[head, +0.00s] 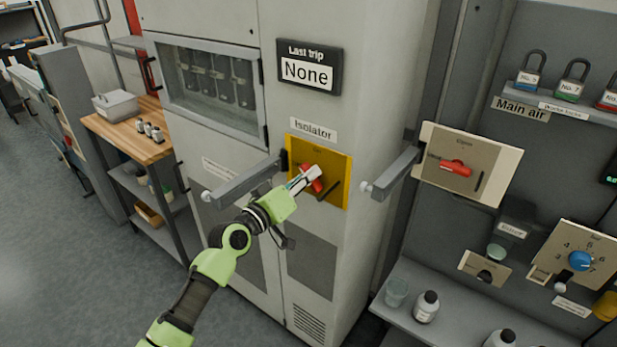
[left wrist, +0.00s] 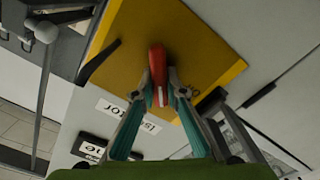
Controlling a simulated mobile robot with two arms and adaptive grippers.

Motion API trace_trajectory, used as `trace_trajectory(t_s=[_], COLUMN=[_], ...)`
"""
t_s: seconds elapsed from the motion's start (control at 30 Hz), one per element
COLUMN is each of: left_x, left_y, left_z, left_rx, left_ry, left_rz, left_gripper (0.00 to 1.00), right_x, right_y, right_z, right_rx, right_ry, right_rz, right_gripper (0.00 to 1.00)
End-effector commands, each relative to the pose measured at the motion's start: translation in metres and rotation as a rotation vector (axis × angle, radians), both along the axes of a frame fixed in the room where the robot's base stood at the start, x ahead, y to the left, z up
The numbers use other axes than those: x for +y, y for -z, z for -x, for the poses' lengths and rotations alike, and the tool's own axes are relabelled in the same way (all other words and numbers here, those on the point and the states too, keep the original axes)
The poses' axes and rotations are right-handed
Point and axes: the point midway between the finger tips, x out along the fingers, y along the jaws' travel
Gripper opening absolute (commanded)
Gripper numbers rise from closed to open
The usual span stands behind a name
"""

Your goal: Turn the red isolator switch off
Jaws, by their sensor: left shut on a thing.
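The red isolator switch (head: 311,179) sits on a yellow plate (head: 337,168) on the grey cabinet, below the label "Isolator" (head: 313,129). My left gripper (head: 312,175) is at the switch, its fingers shut on the red handle. In the left wrist view the red handle (left wrist: 158,62) lies between the two fingertips (left wrist: 159,92), in front of the yellow plate (left wrist: 185,40). In the head view the fingers partly cover the handle, and the plate's markings are too small to read surely. My right gripper is not in view.
Grey handle bars stick out left (head: 245,182) and right (head: 390,176) of the plate. A second red switch (head: 456,167) is on a beige panel at the right. A shelf with bottles (head: 426,307) stands lower right. Floor is clear at lower left.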

Motion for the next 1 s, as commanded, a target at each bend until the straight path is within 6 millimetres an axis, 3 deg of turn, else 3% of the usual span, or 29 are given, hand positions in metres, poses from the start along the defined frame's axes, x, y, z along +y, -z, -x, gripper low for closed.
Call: trace_trajectory(t_s=[0.6,1.0], left_x=[0.002,0.002], left_y=[0.004,0.006], left_z=[-0.001,-0.002], left_rx=[0.34,0.484], left_ry=[0.0,0.0], left_rz=[0.466,0.665], left_gripper=[0.0,0.0], right_x=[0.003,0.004], right_y=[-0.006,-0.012], right_z=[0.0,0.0], right_rx=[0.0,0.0], right_ry=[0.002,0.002], right_rz=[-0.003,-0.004], right_gripper=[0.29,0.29])
